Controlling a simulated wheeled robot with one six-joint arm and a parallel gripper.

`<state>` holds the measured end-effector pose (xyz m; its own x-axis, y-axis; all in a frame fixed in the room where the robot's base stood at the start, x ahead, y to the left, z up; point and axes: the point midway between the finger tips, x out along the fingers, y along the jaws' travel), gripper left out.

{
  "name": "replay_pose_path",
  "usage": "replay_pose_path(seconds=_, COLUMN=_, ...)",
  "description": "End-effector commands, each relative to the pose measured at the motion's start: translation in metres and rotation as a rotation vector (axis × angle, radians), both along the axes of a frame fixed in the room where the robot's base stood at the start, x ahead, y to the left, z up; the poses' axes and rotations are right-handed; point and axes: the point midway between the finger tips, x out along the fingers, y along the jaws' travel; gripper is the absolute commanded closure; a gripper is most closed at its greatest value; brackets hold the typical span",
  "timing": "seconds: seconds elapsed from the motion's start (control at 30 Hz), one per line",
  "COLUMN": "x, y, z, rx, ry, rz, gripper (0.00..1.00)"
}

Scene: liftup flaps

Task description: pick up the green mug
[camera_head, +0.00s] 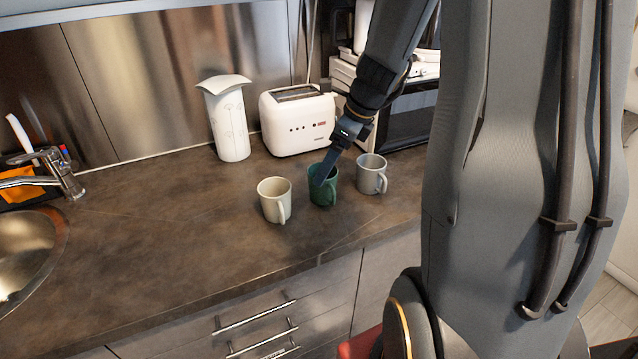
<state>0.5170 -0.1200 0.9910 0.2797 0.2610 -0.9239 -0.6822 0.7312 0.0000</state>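The green mug (323,191) stands upright on the dark countertop, between a cream mug on its left and a grey mug on its right. My gripper (324,176) reaches down to it from the upper right, its fingertips at the mug's rim and overlapping its opening in the picture. I cannot tell whether the fingers touch the mug or straddle its wall. Only one finger shows clearly, so the gap between the fingers is hidden. Part of the mug's rim is hidden behind the finger.
The cream mug (274,201) and grey mug (371,175) stand close on either side. A white toaster (297,121), a white canister (228,122) and a microwave (405,119) stand behind. A sink (25,250) is at left. The counter (160,240) left of the mugs is clear.

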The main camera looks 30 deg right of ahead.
Motion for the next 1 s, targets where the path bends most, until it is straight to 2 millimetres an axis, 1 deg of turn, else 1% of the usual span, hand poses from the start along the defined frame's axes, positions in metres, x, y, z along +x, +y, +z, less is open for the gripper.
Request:
replay_pose_path(seconds=0.37, x=0.009, y=0.011, z=-0.032, rx=0.003, ry=0.003, rz=-0.002, gripper=0.18)
replay_pose_path(seconds=0.63, x=0.019, y=0.02, z=-0.064, rx=0.002, ry=0.002, rz=-0.001, gripper=0.18)
replay_pose_path(seconds=0.73, x=0.021, y=0.021, z=-0.07, rx=0.001, ry=0.001, rz=-0.002, gripper=0.18)
replay_pose_path(seconds=0.97, x=0.022, y=0.021, z=-0.071, rx=0.0, ry=0.0, rz=-0.002, gripper=0.18)
replay_pose_path(seconds=1.0, x=0.022, y=0.021, z=-0.071, rx=0.0, ry=0.0, rz=-0.002, gripper=0.21)
